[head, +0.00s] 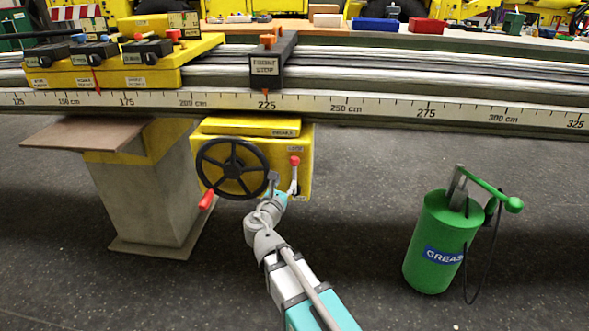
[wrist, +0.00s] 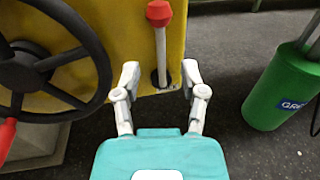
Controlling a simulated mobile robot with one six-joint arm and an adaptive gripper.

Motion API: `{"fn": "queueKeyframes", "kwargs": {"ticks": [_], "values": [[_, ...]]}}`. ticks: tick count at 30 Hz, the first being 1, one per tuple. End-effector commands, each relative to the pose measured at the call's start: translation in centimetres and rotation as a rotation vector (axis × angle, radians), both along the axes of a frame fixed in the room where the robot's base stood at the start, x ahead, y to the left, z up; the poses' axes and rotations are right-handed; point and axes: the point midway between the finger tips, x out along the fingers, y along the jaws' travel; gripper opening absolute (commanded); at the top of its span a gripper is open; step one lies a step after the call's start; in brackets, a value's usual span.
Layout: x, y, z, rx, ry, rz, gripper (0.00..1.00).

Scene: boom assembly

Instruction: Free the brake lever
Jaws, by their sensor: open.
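The brake lever is a grey rod with a red knob (wrist: 159,13), standing upright from a dark slot in the yellow box. It also shows in the head view with its red knob (head: 295,160) on the right side of the box. My gripper (wrist: 160,78) is open, with one finger on each side of the lever's lower rod in the wrist view. I cannot tell whether either finger touches it. In the head view my gripper (head: 282,186) is at the box's lower right, partly hiding the lever's base.
A black handwheel (head: 232,168) with a red handle (head: 207,199) is close on the left. A green grease pump (head: 443,240) stands on the floor to the right. The long rail with a scale (head: 380,108) runs above the yellow box (head: 306,170). Floor between is clear.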

Motion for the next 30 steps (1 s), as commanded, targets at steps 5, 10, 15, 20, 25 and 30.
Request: {"fn": "queueKeyframes", "kwargs": {"ticks": [5, 10, 15, 20, 25, 30], "values": [[3.1, -0.6, 0.0, 0.0, 0.0, -0.002, 0.54], [5.5, -1.2, 0.0, 0.0, 0.0, -0.002, 0.54], [7.4, -1.6, 0.0, 0.0, 0.0, 0.0, 0.54], [8.4, -1.9, 0.0, 0.0, 0.0, 0.0, 0.54], [8.7, -2.0, 0.0, 0.0, 0.0, 0.001, 0.54], [8.7, -2.0, 0.0, 0.0, 0.0, 0.001, 0.54]]}}
